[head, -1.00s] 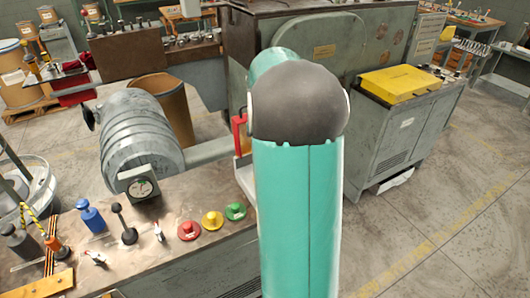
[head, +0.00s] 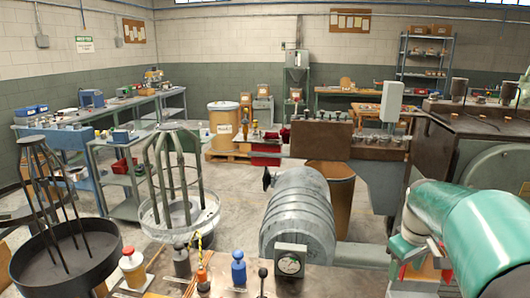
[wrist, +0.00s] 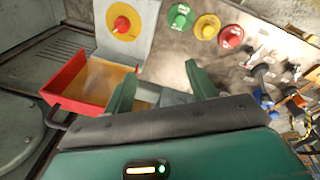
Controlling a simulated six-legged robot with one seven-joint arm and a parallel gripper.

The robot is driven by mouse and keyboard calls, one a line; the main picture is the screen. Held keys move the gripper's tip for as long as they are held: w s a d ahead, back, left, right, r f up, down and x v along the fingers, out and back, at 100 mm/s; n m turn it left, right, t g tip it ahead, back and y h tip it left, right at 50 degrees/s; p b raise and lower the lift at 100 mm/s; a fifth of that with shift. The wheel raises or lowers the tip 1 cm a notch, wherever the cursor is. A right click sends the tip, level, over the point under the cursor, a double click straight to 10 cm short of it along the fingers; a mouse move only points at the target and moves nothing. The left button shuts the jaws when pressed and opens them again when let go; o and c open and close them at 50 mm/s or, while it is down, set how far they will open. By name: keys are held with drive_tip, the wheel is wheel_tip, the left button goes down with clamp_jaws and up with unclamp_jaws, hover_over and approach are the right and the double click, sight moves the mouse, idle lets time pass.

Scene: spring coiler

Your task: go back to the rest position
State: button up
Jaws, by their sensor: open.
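In the wrist view my gripper (wrist: 160,74) shows two green fingers set apart, with nothing held between them. A red tray with a tan inside (wrist: 75,88) lies left of the fingers, and part of it is hidden behind the left finger. In the head view my green arm (head: 480,230) reaches in at the right edge. The gripper's fingers cannot be made out clearly there.
A grey ribbed drum machine (head: 300,215) with a dial gauge (head: 290,262) stands left of my arm. Green (wrist: 180,16), yellow (wrist: 206,27) and red (wrist: 231,37) buttons sit on the bench. A wire-frame stand (head: 180,190) and a dark round tray (head: 65,265) stand at left.

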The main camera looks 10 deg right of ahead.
drive_tip(key=s+a+r+t, duration=0.1)
drive_tip(key=s+a, duration=0.3)
drive_tip(key=a, duration=0.4)
drive_tip(key=s+a+r+m+t, duration=0.1)
drive_tip(key=s+a, duration=0.4)
drive_tip(key=a, duration=0.3)
drive_tip(key=s+a+r+m+t+y, duration=0.1)
drive_tip(key=s+a+t, duration=0.1)
drive_tip(key=s+a, duration=0.3)
drive_tip(key=a, duration=0.3)
drive_tip(key=shift+s+a, duration=0.25)
drive_tip(key=c, duration=0.5)
drive_tip(key=shift+o, duration=0.2)
drive_tip(key=shift+a, duration=0.1)
drive_tip(key=shift+a, duration=0.1)
